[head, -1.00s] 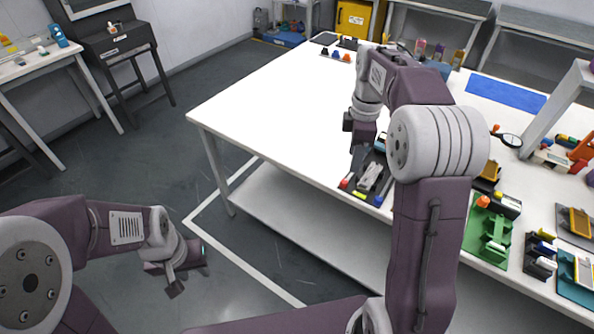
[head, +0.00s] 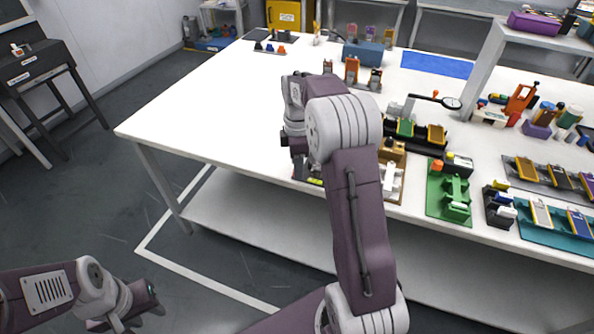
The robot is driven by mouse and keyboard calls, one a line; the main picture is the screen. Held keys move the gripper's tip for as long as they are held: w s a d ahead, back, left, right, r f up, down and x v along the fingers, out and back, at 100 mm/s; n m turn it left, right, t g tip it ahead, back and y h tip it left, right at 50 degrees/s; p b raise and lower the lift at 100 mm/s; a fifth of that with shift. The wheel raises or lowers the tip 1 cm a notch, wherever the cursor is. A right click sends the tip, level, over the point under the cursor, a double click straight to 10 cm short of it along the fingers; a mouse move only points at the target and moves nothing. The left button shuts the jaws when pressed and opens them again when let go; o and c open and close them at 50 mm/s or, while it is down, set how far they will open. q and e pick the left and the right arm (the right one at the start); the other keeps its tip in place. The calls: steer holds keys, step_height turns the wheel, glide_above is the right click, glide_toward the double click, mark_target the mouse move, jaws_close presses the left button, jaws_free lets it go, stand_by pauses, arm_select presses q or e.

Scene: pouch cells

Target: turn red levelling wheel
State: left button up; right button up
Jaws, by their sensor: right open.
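My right gripper (head: 299,160) points down over the near edge of the white table and is open. A dark fixture (head: 315,182) with a yellow strip on its front lies under it, mostly hidden behind my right gripper and forearm. I cannot make out a red wheel on this fixture now. My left gripper (head: 143,300) is low at the left, over the floor and away from the table. It is too small and angled to tell its jaws.
The white table (head: 215,110) is clear at the left. Right of my arm stand a tan fixture (head: 392,157), a green fixture (head: 447,195), a magnifier (head: 451,103) and several cell trays. A blue box (head: 365,53) and a blue mat (head: 437,65) are farther back.

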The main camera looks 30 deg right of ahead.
steer(key=shift+f, duration=0.5)
jaws_close()
